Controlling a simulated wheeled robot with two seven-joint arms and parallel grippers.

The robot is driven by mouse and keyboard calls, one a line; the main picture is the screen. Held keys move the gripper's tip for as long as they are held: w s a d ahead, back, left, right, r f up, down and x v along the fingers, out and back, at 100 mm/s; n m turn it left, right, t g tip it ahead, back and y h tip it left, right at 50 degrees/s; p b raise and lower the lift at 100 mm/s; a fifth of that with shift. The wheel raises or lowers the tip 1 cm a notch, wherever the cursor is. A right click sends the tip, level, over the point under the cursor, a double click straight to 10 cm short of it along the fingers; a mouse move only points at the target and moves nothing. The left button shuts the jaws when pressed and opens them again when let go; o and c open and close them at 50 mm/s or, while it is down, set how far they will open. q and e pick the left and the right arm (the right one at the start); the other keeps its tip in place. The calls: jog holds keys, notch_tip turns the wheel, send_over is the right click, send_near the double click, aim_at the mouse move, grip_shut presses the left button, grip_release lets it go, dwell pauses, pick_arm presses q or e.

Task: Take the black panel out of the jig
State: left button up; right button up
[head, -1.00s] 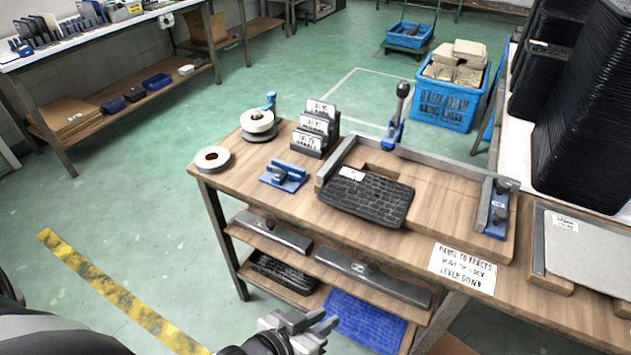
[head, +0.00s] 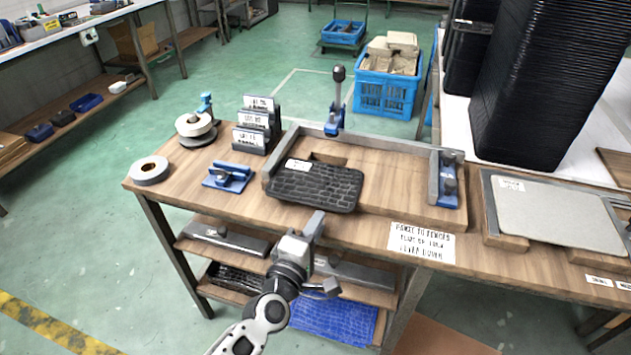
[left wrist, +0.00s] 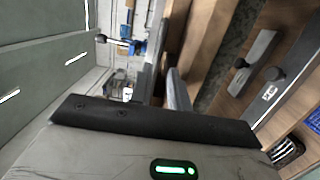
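The black panel (head: 318,188), with a grid-like surface and a white label at its upper left, lies flat in the jig (head: 400,190). The jig is a wooden board with grey fences at the back and sides. A blue clamp (head: 335,118) with a black-knobbed lever stands upright at its back fence. Another blue clamp piece (head: 448,185) sits at the right fence. My left gripper (head: 304,229) is in front of the bench edge, just nearer than the panel and apart from it. It is empty, its fingers apart in the left wrist view (left wrist: 164,85). My right gripper is out of view.
Tape rolls (head: 150,171), a blue fixture (head: 227,176) and a labelled rack (head: 257,125) stand left of the jig. A light grey panel (head: 555,210) lies on the right. A tall stack of black trays (head: 555,80) stands behind. Shelves lie below the bench top.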

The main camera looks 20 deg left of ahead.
aim_at(328, 209)
pick_arm(q)
jog(key=shift+w+d+r, duration=0.1)
jog(key=shift+w+d, duration=0.15)
jog(key=shift+w, duration=0.75)
jog(key=shift+w+d, duration=0.2)
jog(key=shift+w, duration=0.75)
jog(key=shift+w+d+r, duration=0.1)
jog(key=shift+w+d, duration=0.15)
jog(key=shift+w, duration=0.75)
grip_shut()
